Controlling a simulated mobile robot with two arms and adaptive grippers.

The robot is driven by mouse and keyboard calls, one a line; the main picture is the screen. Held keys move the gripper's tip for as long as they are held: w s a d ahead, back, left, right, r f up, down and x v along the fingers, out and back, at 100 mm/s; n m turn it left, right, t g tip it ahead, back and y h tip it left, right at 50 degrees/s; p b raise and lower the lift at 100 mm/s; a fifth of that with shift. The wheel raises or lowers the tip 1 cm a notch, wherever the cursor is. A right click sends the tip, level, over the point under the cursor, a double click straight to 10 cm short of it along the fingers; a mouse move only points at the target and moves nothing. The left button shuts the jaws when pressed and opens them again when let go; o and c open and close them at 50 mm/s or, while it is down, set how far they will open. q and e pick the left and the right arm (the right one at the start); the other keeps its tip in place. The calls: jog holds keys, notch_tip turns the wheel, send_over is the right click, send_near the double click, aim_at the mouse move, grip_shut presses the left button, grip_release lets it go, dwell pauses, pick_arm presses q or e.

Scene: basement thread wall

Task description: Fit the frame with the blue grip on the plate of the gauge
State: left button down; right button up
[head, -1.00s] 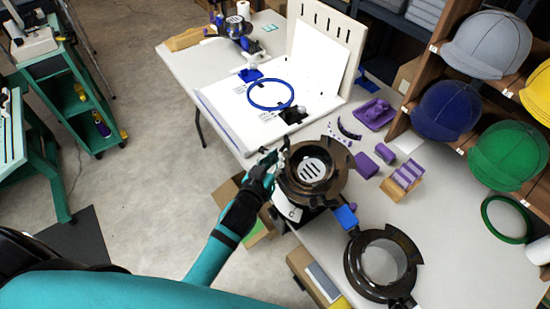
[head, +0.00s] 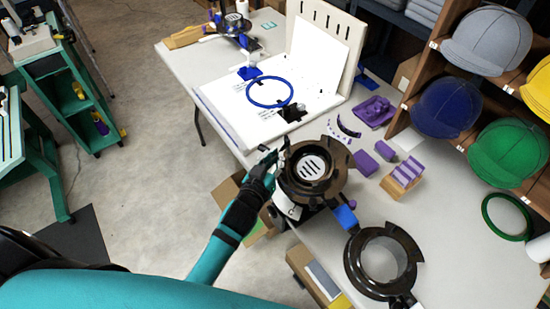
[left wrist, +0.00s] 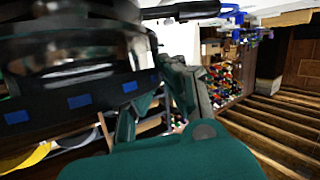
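The gauge (head: 289,207) stands at the table's front edge, a pale body with a slotted round plate (head: 311,167) on top. A dark brown notched ring frame (head: 338,180) surrounds the plate. A blue grip (head: 345,216) sticks out at its lower right and seems to belong to this frame. I cannot tell whether the frame is fully seated. My left gripper (head: 275,163) is at the ring's left edge; its fingertips are partly hidden and its grasp is unclear. The left wrist view shows a dark ring body with blue squares (left wrist: 78,101) close up. My right gripper is not in view.
A second dark ring frame (head: 353,264) lies at the lower right. A white board with a blue ring (head: 248,96) lies behind the gauge. Purple parts (head: 373,112), a wooden rack (head: 404,181) and a green ring (head: 486,218) lie on the table. Caps fill the right shelf.

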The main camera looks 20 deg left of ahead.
pick_arm(q)
jog(key=c, duration=1.4)
grip_release()
jog(key=shift+f, duration=0.25)
jog(key=shift+s, duration=0.2)
jog(key=v, duration=1.1)
jog(key=shift+s+r, duration=0.25)
jog(key=shift+s, duration=0.1)
jog(key=s+f+m+g, duration=0.1)
jog(key=s+f+g, duration=0.25)
jog(key=f, duration=1.05)
jog(key=s+f+m+g, duration=0.1)
jog(key=s+f+g, duration=0.3)
jog(key=f, duration=1.1)
jog(key=s+a+f+g, duration=0.3)
jog(key=s+f, duration=0.6)
jog(key=s, duration=0.3)
jog(key=s+a+f+m+g+y, duration=0.1)
jog(key=s+a+f+g, duration=0.2)
jog(key=s+f, duration=0.6)
jog(key=s+a, duration=0.2)
jog(key=s, duration=0.2)
jog(key=shift+a+f+g, duration=0.15)
jog(key=shift+f+g, duration=0.2)
jog(key=shift+f, duration=0.05)
